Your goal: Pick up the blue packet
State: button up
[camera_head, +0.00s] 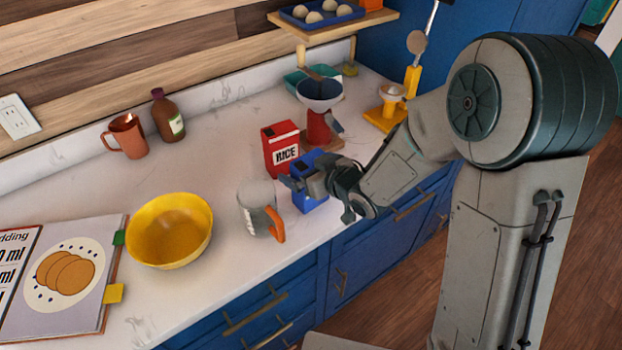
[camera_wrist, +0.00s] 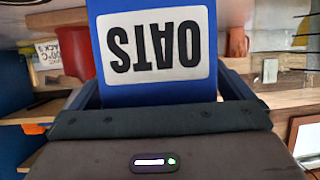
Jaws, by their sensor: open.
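The blue packet (camera_head: 308,202) stands on the white counter near its front edge, beside the red rice box. In the wrist view the blue packet (camera_wrist: 157,94) fills the upper middle, its white OATS label upside down. My gripper (camera_head: 320,182) is at the packet, covering part of it in the head view. In the wrist view its jaws are open, with one finger on each side of the packet's edge. I cannot tell whether either finger touches it.
The red rice box (camera_head: 281,149) stands just behind the packet. A clear jug with an orange handle (camera_head: 256,207) is close on the left, and a yellow bowl (camera_head: 170,230) is farther left. A red grinder (camera_head: 319,118) stands behind. Blue drawers drop below the counter edge.

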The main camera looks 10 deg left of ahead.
jog(key=shift+w+a+f, duration=0.1)
jog(key=shift+w+a, duration=0.05)
jog(key=shift+a, duration=0.05)
jog(key=c, duration=1.1)
